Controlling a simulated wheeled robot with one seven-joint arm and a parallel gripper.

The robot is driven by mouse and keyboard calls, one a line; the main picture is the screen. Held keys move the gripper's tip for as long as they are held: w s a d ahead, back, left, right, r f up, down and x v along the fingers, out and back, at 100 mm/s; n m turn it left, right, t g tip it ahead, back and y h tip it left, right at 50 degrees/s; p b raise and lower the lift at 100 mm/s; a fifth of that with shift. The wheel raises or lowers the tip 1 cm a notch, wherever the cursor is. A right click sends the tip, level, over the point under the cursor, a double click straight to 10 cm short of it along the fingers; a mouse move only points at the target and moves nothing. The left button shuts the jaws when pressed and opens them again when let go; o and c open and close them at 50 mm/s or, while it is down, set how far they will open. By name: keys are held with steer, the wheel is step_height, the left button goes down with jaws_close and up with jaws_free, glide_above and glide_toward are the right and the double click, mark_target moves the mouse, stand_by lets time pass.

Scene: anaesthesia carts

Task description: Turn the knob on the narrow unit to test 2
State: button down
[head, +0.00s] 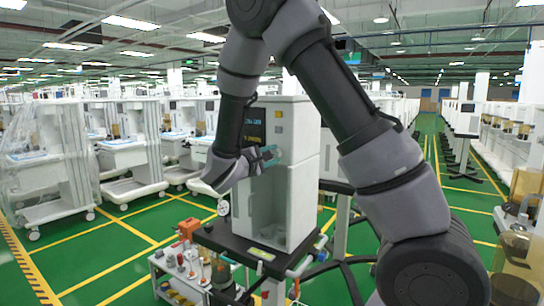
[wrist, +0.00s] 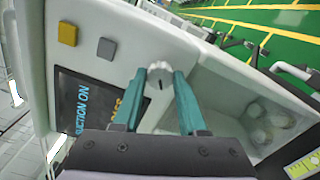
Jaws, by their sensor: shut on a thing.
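The narrow unit (head: 303,140) is a tall white box standing on a dark cart top. Its white knob (wrist: 159,74) sits on the front panel beside the dark screen (wrist: 88,105). A short dark mark shows on the knob's near side in the wrist view. My gripper (wrist: 160,79) has its teal fingers on either side of the knob, shut on it. In the head view my gripper (head: 268,157) reaches the unit's front below the screen, and the fingers hide the knob. The test labels around the knob cannot be read.
A recessed bay (wrist: 245,110) with round parts lies beside the knob.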

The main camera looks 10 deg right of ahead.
stand_by(0.3)
steer(key=shift+c, duration=2.3)
jaws_free()
steer(key=v, duration=1.1)
steer(key=shift+d, duration=0.15)
